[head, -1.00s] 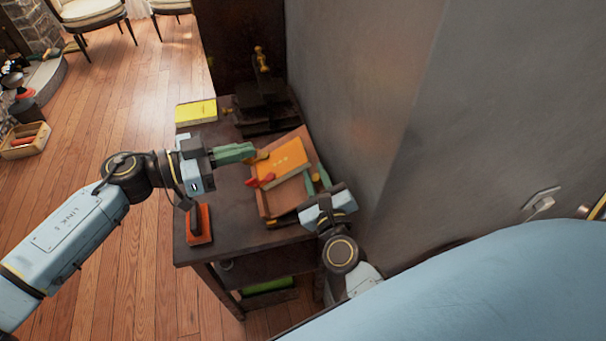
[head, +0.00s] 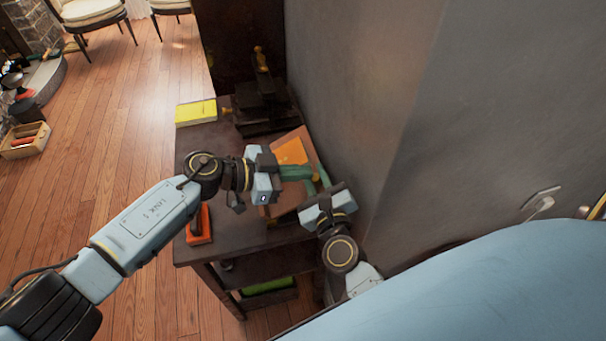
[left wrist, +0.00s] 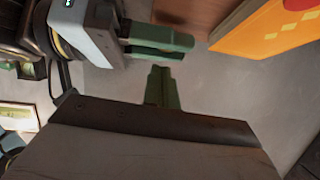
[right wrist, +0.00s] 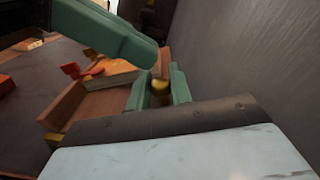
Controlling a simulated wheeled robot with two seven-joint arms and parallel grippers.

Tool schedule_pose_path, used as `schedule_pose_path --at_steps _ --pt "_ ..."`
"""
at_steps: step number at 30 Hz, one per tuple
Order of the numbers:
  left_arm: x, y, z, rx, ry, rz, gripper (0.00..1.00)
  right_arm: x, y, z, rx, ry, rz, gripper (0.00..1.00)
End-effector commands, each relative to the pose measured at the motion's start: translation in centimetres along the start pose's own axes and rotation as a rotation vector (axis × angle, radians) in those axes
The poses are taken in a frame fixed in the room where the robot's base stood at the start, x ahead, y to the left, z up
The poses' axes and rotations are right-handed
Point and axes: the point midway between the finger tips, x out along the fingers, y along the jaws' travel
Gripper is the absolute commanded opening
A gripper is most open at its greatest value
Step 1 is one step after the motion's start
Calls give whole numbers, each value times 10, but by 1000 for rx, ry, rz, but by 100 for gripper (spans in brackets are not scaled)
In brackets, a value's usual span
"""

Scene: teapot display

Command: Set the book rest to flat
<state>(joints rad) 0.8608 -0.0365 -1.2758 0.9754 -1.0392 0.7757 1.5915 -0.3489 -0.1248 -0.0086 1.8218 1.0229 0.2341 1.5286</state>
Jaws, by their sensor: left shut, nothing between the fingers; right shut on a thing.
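The book rest is a brown wooden board (head: 309,148) on the dark table, with an orange book (head: 291,151) on it. It looks tilted; the right wrist view shows its wooden edge (right wrist: 70,104). My left gripper (head: 308,173) is shut and empty, reaching across the book and hiding much of the rest. Its green fingers fill the upper part of the right wrist view. A red piece (right wrist: 86,68) lies by the book.
A yellow book (head: 196,112) lies on the table's far left. A dark stand (head: 262,105) with brass parts is at the back. An orange-red block with a dark handle (head: 200,225) sits front left. The grey wall (head: 370,130) is close on the right.

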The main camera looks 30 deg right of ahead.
Motion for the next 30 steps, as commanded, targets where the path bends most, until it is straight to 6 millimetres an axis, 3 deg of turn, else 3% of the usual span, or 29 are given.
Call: schedule_pose_path --at_steps 6,20,30 --pt "12 0 11 0 2 1 0 0 0 0 0 0 0 0" --pt "15 0 13 2 1 1 0 0 0 0 0 0 0 0" --pt "29 1 24 5 -62 3 0 0 1 5 2 -8 1 0"
